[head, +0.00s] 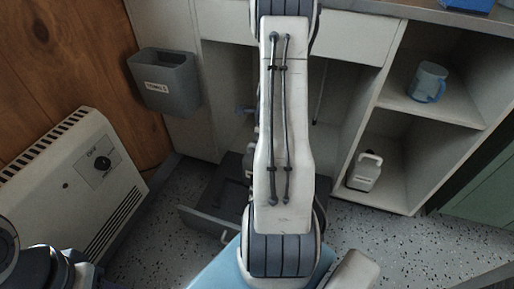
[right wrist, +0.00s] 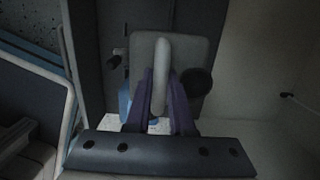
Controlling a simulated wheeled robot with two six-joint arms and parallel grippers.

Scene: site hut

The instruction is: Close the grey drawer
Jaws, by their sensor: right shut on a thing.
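The grey drawer (head: 213,222) stands pulled out low over the floor in the head view, its front panel and pale handle to the lower left of my arm. Part of the drawer is hidden behind that arm. In the right wrist view my right gripper (right wrist: 160,112) is shut on the pale handle of a light grey container (right wrist: 194,52) with a dark round cap. The head view hides most of this gripper and container behind my arm. I cannot tell whether the container touches the drawer. My left gripper is not in view.
A heater (head: 75,185) stands left of the drawer, and a grey towel bin (head: 165,85) hangs above. Open shelves at right hold a blue mug (head: 428,82) and a white can (head: 365,172). Speckled floor (head: 385,245) is clear at lower right.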

